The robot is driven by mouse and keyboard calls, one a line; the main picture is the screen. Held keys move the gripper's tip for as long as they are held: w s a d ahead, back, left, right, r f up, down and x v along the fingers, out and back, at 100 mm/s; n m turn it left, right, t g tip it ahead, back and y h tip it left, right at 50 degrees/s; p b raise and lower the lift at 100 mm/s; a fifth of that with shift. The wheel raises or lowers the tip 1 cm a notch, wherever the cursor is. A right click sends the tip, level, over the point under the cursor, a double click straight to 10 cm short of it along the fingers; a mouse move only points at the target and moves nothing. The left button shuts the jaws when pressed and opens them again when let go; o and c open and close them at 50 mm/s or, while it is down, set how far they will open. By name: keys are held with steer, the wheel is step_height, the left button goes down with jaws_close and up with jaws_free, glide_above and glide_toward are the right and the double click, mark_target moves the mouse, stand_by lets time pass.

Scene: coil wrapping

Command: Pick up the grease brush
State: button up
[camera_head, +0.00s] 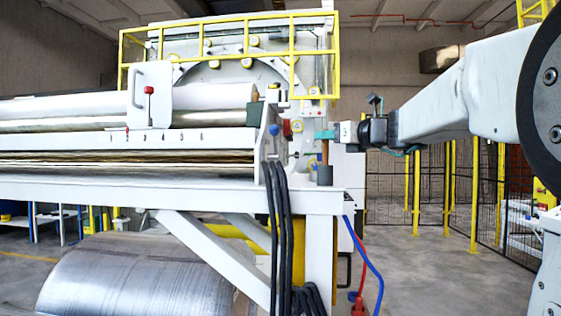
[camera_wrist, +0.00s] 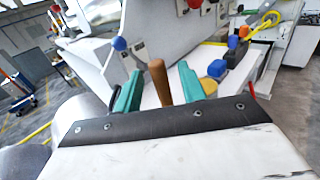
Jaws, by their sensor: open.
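A brown wooden handle (camera_head: 325,153), which looks like the grease brush, stands upright in a small dark holder (camera_head: 325,175) on the right end of the machine's white ledge. Its lower end is hidden in the holder. My gripper (camera_head: 323,135) has teal fingers and is level with the top of the handle. In the wrist view the handle (camera_wrist: 159,82) stands between the two spread fingers, with a visible gap on the right. Whether the left finger touches it I cannot tell. The gripper is open and holds nothing.
A second brown-tipped item (camera_head: 255,95) stands in a dark holder further left on the machine. A white upright plate with a blue knob (camera_head: 274,129) is left of my gripper. Black hoses (camera_head: 280,220) hang below. Open floor (camera_head: 430,270) lies to the right.

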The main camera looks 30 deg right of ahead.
steer(key=shift+w+a, duration=0.25)
steer(key=shift+w, duration=0.75)
jaws_close()
